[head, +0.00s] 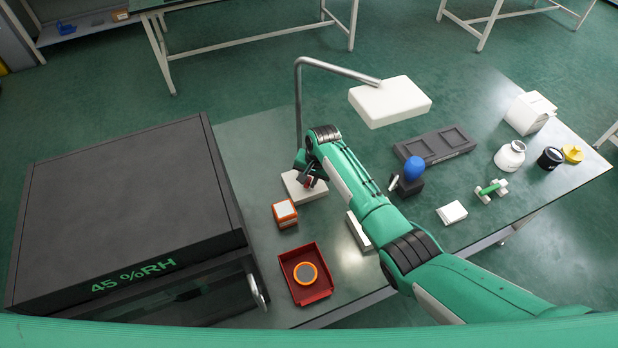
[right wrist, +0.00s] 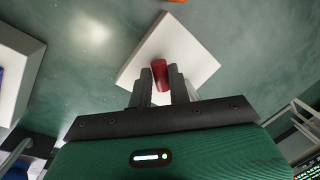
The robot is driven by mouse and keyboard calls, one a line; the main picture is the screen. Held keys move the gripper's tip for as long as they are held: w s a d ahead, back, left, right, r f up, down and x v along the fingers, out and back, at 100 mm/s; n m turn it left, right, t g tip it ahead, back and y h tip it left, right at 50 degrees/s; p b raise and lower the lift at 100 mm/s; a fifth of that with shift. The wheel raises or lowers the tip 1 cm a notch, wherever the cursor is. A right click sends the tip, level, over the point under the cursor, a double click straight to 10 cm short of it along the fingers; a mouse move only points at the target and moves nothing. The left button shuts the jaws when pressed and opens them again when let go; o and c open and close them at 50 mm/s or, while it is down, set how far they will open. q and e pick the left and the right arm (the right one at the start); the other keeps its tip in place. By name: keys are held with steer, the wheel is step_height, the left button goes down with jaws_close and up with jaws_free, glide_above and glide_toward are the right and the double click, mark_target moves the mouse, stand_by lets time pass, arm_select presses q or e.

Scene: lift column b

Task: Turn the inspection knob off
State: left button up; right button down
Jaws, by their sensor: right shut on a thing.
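The red knob (right wrist: 159,70) stands on the white base plate (right wrist: 192,48) of the inspection lamp in the right wrist view. My right gripper (right wrist: 160,75) is shut on it, with one dark finger on each side. In the head view my right gripper (head: 311,182) is over the white lamp base (head: 318,190), and the knob is mostly hidden by the fingers. The lamp's grey pole rises from the base and bends to a white lamp head (head: 390,101). I cannot tell from these frames whether the lamp is lit. My left gripper is out of view.
A dark cabinet reading 45 %RH (head: 125,215) fills the left. An orange box (head: 285,212) and a red tray (head: 312,295) with an orange-rimmed disc (head: 305,273) lie near the base. A dark tray (head: 434,146), a blue-topped item (head: 413,170) and a white bottle (head: 510,155) stand right.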

steer(key=n, duration=0.3)
steer(key=shift+w+n+g, duration=0.1)
steer(key=shift+n+g, duration=0.2)
steer(key=shift+n, duration=0.1)
steer(key=shift+n+g+b, duration=0.3)
steer(key=shift+n+g, duration=0.1)
steer(key=shift+n, duration=1.5)
steer(key=c, duration=1.3)
jaws_free()
steer(key=shift+w, duration=0.1)
steer(key=b+v, duration=0.1)
steer(key=v, duration=1.1)
steer(key=shift+a, duration=0.1)
steer(key=shift+f, duration=0.1)
